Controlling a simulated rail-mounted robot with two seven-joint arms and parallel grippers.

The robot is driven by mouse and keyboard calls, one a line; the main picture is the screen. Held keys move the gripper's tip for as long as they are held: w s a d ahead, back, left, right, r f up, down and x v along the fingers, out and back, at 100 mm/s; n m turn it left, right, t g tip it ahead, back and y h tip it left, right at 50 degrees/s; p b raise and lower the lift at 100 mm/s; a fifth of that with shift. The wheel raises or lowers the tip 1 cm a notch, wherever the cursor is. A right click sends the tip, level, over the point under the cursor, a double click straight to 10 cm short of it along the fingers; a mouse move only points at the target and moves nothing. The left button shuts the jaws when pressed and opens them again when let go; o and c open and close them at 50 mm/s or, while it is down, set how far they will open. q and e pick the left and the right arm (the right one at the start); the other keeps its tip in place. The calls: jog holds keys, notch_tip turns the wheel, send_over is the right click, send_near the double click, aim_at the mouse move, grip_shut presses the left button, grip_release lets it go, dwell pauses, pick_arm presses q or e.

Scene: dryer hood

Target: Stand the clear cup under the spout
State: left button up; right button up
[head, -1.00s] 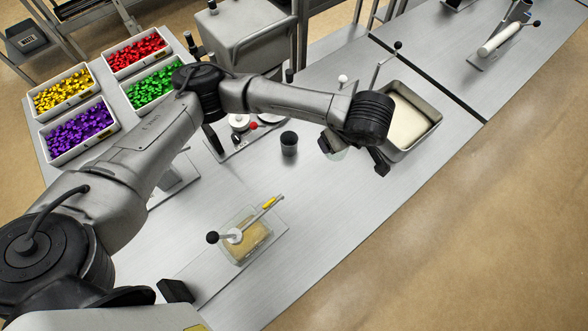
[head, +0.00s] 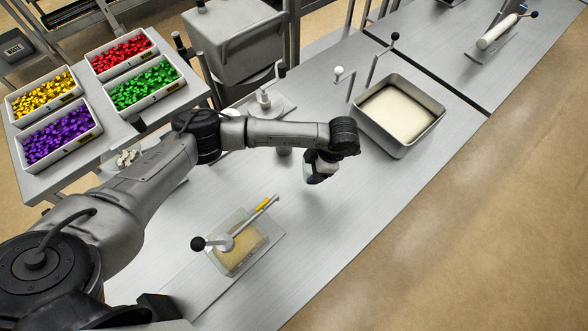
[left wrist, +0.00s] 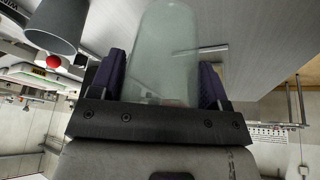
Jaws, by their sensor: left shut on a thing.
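The clear cup (left wrist: 165,55) fills the middle of the left wrist view. It is pale, see-through and stands between the two dark fingers of my left gripper (left wrist: 163,88), which is shut on it. In the head view my left gripper (head: 320,172) hangs over the bare table, to the left of and nearer than the cream-filled pan; the cup there is mostly hidden by the fingers. I cannot make out a spout with certainty. My right gripper is not in view.
A metal pan (head: 379,142) stands at the right. A lever press with a clear box (head: 238,246) sits in front. A dark cup (left wrist: 58,24) is beside the gripper. Bins of red (head: 121,53), green, yellow and purple pieces stand at the left. Free table lies between press and pan.

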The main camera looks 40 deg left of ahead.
pick_arm(q)
jog(key=a+f, duration=0.1)
jog(key=f, duration=0.1)
jog(key=s+a+f, duration=0.1)
jog(key=a+f, duration=0.1)
jog(key=a+f+p, duration=0.1)
jog(key=a+f, duration=0.1)
jog(key=f, duration=0.1)
jog(key=shift+s, duration=0.4)
jog(key=shift+f, duration=0.15)
jog(key=shift+f, duration=0.1)
jog(key=o, duration=0.9)
